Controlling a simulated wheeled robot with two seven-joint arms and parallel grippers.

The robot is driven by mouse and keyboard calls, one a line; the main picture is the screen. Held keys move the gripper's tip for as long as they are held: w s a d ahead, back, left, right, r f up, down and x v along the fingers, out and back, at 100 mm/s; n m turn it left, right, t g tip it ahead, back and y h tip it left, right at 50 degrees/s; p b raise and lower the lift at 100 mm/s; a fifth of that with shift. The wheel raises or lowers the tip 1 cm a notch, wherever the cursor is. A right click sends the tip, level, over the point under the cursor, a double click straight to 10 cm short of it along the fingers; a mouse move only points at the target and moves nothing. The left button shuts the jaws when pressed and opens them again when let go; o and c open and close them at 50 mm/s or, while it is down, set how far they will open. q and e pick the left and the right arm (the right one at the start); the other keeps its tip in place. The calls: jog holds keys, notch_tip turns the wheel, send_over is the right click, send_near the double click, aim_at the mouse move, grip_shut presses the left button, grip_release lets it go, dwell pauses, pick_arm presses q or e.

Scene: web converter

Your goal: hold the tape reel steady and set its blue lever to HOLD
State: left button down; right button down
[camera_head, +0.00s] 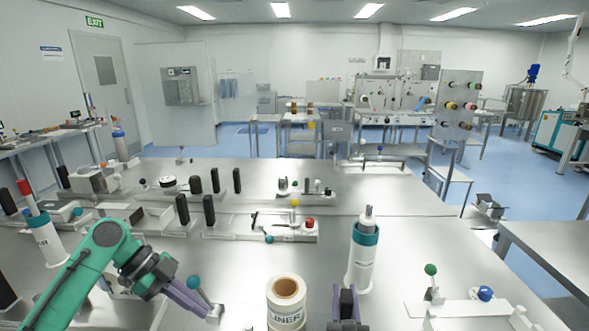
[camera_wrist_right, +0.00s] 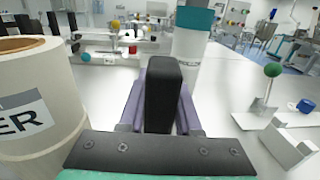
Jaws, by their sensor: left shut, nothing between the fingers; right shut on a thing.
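A white roll lettered "INER" (camera_head: 286,305) stands between my grippers and fills the left of the wrist view (camera_wrist_right: 38,115). I cannot tell which thing is the tape reel. No HOLD mark is readable.
A white bottle with a teal band (camera_head: 361,262) stands just beyond my right gripper. A green-knobbed lever (camera_head: 431,270) and a blue knob (camera_head: 486,293) are at right. Fixtures with black posts (camera_head: 208,210) line the table farther back. Bare tabletop lies between them.

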jog(key=shift+f, duration=0.25)
jog(key=c, duration=0.8)
grip_release()
jog(key=shift+c, duration=0.2)
jog(key=o, duration=0.3)
jog(key=shift+w, duration=0.1)
jog(key=shift+w+r, duration=0.1)
jog(key=s, duration=0.8)
jog(key=s+a, duration=0.1)
jog(key=s, duration=0.3)
